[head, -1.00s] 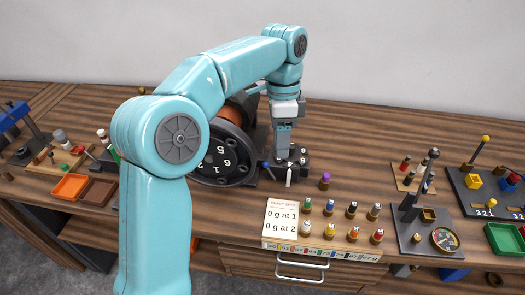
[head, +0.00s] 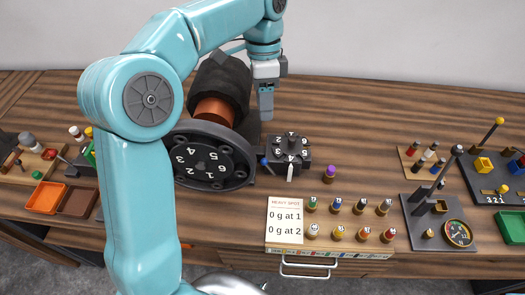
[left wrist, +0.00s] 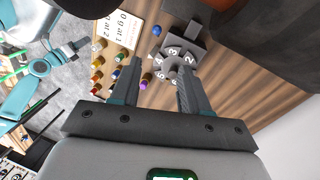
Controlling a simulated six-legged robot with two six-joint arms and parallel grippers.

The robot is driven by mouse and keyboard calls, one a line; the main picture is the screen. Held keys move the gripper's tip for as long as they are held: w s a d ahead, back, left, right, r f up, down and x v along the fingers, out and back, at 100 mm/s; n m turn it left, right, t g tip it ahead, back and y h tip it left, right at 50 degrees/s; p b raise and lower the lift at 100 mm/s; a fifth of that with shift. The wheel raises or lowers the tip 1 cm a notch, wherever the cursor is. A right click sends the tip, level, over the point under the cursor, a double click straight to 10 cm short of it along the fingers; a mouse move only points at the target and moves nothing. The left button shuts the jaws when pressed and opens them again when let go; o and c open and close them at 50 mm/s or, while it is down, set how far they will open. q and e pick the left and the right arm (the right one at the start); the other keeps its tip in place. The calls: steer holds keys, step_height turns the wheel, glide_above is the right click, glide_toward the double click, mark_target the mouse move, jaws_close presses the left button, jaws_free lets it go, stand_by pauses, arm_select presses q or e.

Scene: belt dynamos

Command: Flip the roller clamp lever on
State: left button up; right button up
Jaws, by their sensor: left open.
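The belt dynamo has a black numbered disc (head: 208,163) in front, with a brown-orange cylinder (head: 215,110) and black rough drum (head: 222,80) behind. A short lever with a blue tip (head: 265,161) stands beside the disc; it may be the clamp lever. A blue knob also shows in the left wrist view (left wrist: 157,30). Whether the lever is on or off I cannot tell. My left gripper (head: 266,115) is open and empty, above and behind a small black numbered turret (head: 288,148). In the left wrist view, the turret shows between and beyond its fingertips (left wrist: 159,66). What seems my right gripper shows small there (left wrist: 76,46).
A heavy-spot card (head: 285,220) and several coloured weights (head: 337,206) lie at the front. A purple-topped piece (head: 329,174) stands right of the turret. A gauge stand (head: 440,215) is farther right, an orange tray (head: 46,197) at left. The back middle table is clear.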

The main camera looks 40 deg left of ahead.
arm_select(q)
glide_toward(262, 160)
steer(key=f, duration=0.6)
steer(key=s+d+f, duration=0.1)
steer(key=f, duration=0.2)
steer(key=shift+d+b, duration=0.1)
steer(key=shift+b, duration=0.25)
steer(key=shift+w+d+f, duration=0.1)
steer(key=shift+w+f, duration=0.05)
steer(key=shift+w, duration=0.05)
steer(key=shift+s, duration=0.3)
steer(key=shift+c, duration=0.5)
steer(key=shift+w, duration=0.1)
jaws_close()
